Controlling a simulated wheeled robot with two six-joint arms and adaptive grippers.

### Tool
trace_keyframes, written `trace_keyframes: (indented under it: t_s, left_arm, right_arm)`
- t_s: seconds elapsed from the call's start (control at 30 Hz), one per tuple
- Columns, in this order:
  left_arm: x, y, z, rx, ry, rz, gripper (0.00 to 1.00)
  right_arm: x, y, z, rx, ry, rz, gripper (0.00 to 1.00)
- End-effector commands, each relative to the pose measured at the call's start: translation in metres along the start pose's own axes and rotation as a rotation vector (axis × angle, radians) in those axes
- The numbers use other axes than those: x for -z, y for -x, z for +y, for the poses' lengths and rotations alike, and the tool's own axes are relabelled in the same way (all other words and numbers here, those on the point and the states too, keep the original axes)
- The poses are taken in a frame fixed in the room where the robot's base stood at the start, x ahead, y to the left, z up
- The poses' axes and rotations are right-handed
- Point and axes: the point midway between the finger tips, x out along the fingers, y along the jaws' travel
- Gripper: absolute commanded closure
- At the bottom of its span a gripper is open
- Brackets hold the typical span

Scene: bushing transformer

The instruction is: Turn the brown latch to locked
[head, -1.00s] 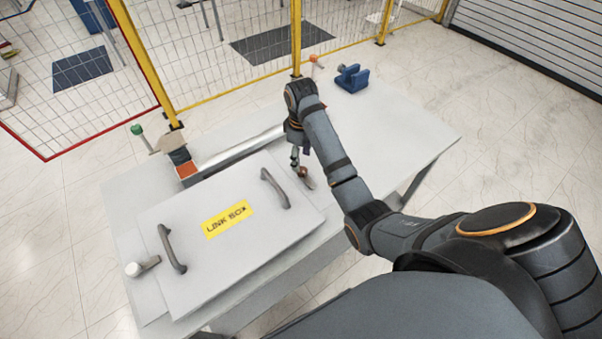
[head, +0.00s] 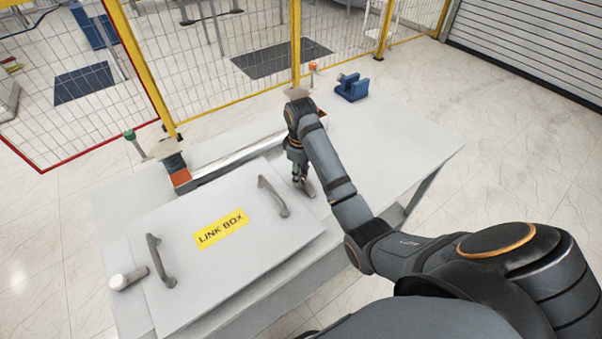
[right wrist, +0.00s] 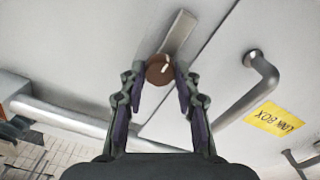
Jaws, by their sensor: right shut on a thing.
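The brown latch has a round brown knob (right wrist: 160,69) on a flat grey bar (right wrist: 179,33). In the head view the grey bar of the brown latch (head: 308,189) shows beside the lid's right edge, and its knob is mostly hidden by my gripper. My right gripper (head: 298,178) reaches down over it from above. In the right wrist view my right gripper (right wrist: 161,78) has its two fingers on either side of the brown knob, shut on it. The bar points away from the fingers there. My left gripper is not in view.
The link box lid (head: 192,270) has two grey handles (head: 274,196) and a yellow label. A white-knobbed latch (head: 127,279) sits at its left. A long grey tube (head: 235,160) lies behind it. A blue block (head: 351,87) stands on the table's far side. The table's right part is clear.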

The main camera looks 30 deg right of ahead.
Motion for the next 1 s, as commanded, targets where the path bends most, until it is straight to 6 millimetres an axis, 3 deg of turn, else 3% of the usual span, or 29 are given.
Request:
trace_keyframes:
  t_s: [0.27,0.8,1.0]
  left_arm:
    - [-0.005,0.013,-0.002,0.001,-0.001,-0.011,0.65]
    - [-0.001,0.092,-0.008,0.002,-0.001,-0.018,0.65]
    - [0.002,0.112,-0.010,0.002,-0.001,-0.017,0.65]
  right_arm:
    - [0.000,0.004,0.000,0.000,-0.042,-0.002,0.99]
    - [-0.001,0.008,0.000,0.000,-0.470,-0.004,0.99]
    - [-0.001,0.005,0.000,0.000,-0.660,-0.003,0.99]
